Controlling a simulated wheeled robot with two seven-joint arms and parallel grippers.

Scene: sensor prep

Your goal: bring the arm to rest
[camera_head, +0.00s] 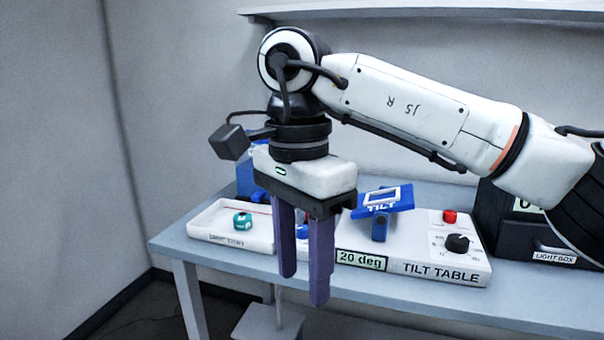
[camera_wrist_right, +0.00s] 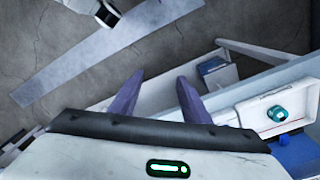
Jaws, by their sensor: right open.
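My right gripper (camera_head: 304,288) hangs fingers down from the arm, in front of the table's front part in the head view. Its two purple fingers are apart with nothing between them. They also show in the right wrist view (camera_wrist_right: 160,82), apart and empty. The arm comes in from the right and is bent at the wrist. It hides part of the devices behind it. My left gripper is in neither view.
The grey table (camera_head: 420,312) holds a white tray (camera_head: 205,232) with a teal piece (camera_head: 242,221), a tilt table (camera_head: 440,268) with a blue tilted plate (camera_head: 392,204), and a black light box (camera_head: 530,240). A shelf (camera_head: 430,12) runs above. The left floor is clear.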

